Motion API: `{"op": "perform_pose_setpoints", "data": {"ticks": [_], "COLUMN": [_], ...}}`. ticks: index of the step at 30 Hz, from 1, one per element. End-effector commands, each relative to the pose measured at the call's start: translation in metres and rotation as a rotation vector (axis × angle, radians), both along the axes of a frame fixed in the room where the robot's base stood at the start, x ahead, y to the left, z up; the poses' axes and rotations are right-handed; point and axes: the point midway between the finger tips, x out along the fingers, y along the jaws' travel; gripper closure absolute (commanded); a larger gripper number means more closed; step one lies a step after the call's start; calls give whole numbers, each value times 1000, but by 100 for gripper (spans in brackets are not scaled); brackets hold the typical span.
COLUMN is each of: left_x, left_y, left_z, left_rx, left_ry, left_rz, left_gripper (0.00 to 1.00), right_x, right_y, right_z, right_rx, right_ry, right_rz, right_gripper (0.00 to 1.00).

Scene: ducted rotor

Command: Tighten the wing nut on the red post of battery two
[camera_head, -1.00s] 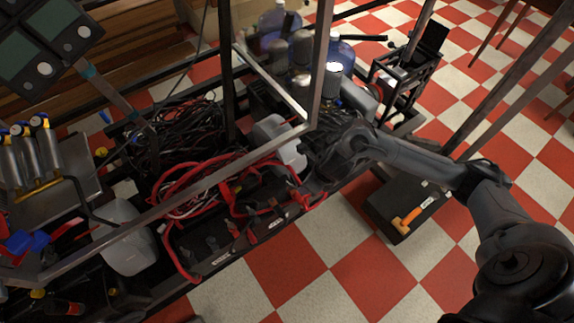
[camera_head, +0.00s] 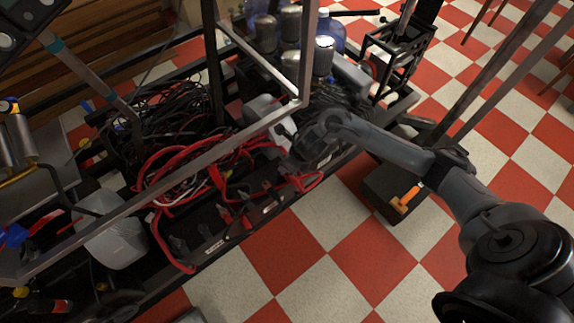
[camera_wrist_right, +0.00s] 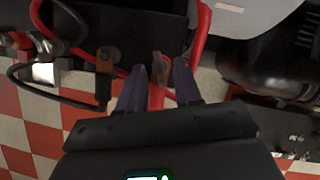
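My right gripper (camera_wrist_right: 160,66) points at a battery top. Its two dark fingers are apart, one on each side of a small brownish wing nut (camera_wrist_right: 157,66). A red cable or post part (camera_wrist_right: 157,97) shows below the nut, between the fingers. I cannot tell whether the fingers touch the nut. A second wing-nut-like terminal (camera_wrist_right: 105,65) with an orange-brown part stands to the left. In the head view, black batteries (camera_head: 210,222) with red cables (camera_head: 185,160) sit in the frame's tray; my right gripper's tips are hidden or too dark there. My left gripper is not in view.
A metal frame bar (camera_head: 180,165) crosses above the batteries, and an upright (camera_head: 307,50) stands close to my right wrist. A white container (camera_head: 112,240) is at left. A black case (camera_head: 385,190) with an orange-handled tool lies on the checkered floor.

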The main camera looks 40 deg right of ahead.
Motion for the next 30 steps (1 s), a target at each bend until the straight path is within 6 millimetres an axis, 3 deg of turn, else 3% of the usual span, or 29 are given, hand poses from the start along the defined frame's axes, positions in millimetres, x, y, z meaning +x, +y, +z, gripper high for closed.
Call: {"op": "perform_pose_setpoints", "data": {"ticks": [11, 18, 30], "left_x": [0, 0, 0], "left_y": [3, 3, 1], "left_z": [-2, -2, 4], "left_rx": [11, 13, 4], "left_ry": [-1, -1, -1], "left_rz": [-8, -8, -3], "left_gripper": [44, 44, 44], "right_x": [1, 1, 1], "right_y": [0, 0, 1], "right_z": [-3, -3, -2], "right_rx": [-1, 0, -1], "right_ry": [0, 0, 1], "right_rz": [0, 0, -30], "right_gripper": [68, 100, 100]}}
